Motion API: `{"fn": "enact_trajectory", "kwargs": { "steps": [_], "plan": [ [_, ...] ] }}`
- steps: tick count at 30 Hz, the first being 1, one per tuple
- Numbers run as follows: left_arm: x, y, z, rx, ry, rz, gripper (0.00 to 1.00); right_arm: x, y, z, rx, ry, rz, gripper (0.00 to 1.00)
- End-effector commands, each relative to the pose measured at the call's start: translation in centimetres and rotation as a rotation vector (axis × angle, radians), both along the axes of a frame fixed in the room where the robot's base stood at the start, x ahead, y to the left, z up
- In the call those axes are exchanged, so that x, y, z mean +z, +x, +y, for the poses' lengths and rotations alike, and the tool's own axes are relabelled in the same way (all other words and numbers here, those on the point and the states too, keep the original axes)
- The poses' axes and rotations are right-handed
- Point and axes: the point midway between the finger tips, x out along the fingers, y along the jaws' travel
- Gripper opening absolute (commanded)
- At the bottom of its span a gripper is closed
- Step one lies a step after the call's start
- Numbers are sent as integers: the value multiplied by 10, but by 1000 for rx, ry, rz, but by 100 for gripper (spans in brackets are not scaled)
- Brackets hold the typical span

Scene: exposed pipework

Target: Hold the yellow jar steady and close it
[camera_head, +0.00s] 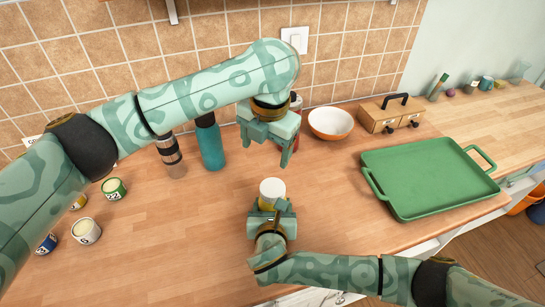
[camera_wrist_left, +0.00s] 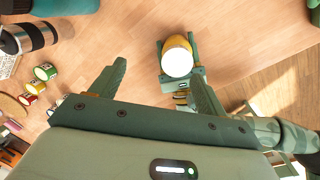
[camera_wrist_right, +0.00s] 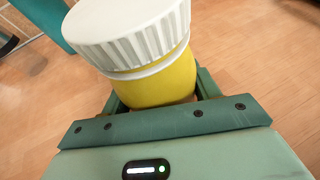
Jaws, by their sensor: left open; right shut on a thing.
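The yellow jar (camera_head: 267,204) stands near the counter's front edge with its white ribbed lid (camera_head: 272,187) on top. In the right wrist view the yellow body (camera_wrist_right: 158,84) shows below the lid (camera_wrist_right: 128,28), with a pale band between them; I cannot tell how tight the lid is. My right gripper (camera_head: 271,208) is shut around the jar's body, low down. My left gripper (camera_head: 265,150) is open and empty, pointing down, above and behind the jar. In the left wrist view the lid (camera_wrist_left: 177,62) lies just past the fingertips, not between them.
A green tray (camera_head: 425,213) lies at right. Behind stand an orange-and-white bowl (camera_head: 331,122), a wooden drawer box (camera_head: 391,115), a teal bottle (camera_head: 210,147) and a dark-banded tumbler (camera_head: 170,155). Several small paint cans (camera_head: 86,231) stand at left. The counter between cans and jar is clear.

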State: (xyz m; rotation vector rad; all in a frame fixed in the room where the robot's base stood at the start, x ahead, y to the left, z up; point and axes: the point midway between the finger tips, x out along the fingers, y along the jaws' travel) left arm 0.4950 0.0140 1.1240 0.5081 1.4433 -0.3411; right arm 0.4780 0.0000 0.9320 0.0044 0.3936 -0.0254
Motion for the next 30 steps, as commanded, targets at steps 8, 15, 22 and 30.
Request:
{"fn": "enact_trajectory", "kwargs": {
  "steps": [8, 15, 22, 30],
  "plan": [
    [2, -2, 0, 893, -93, -62, 75, -1, -1, 0, 0, -1, 3, 0],
    [-1, -7, -1, 1677, -163, -102, 75, -1, -1, 0, 0, -1, 3, 0],
    [-6, -12, -3, 2431, -200, -137, 75, -1, -1, 0, 0, -1, 3, 0],
    [-11, -20, -10, -2964, 170, 164, 75, -1, -1, 0, 0, -1, 3, 0]
  ]
}}
